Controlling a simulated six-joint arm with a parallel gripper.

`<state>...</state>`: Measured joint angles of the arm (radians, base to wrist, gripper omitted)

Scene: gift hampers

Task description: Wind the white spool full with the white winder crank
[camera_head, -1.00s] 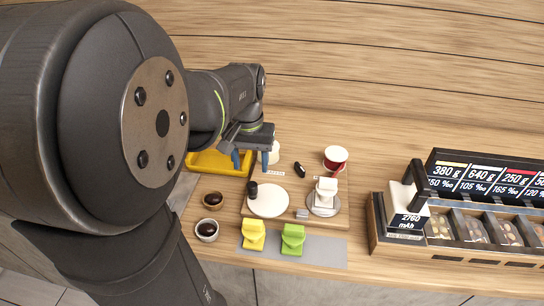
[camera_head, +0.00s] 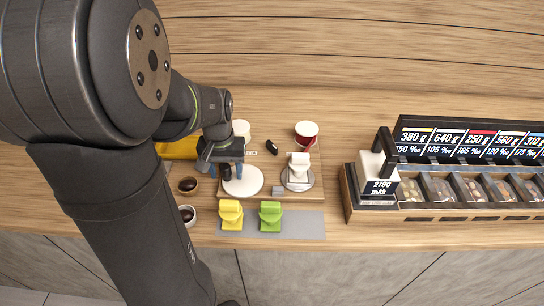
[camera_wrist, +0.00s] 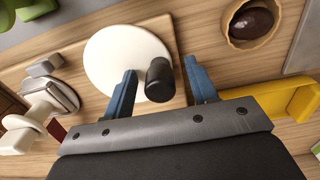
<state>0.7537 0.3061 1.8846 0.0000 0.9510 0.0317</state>
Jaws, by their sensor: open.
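The white winder crank is a round white disc (camera_head: 246,182) on a wooden board, with an upright black knob near its left edge. In the wrist view the disc (camera_wrist: 112,60) and knob (camera_wrist: 158,82) show clearly. My gripper (camera_head: 227,171) is open over the knob. In the wrist view the knob appears between the two blue fingers of my gripper (camera_wrist: 160,72), with gaps on both sides. The white spool (camera_head: 299,164) stands on a grey metal disc right of the crank. It also shows in the wrist view (camera_wrist: 38,107). How much ribbon it holds is unclear.
A red-and-white ribbon reel (camera_head: 306,136) and a small black item (camera_head: 271,147) lie behind. Yellow (camera_head: 230,213) and green (camera_head: 270,215) clip-like blocks stand in front. Bowls (camera_head: 187,186) and a yellow tray (camera_head: 176,150) are left. A compartment rack (camera_head: 440,214) stands right.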

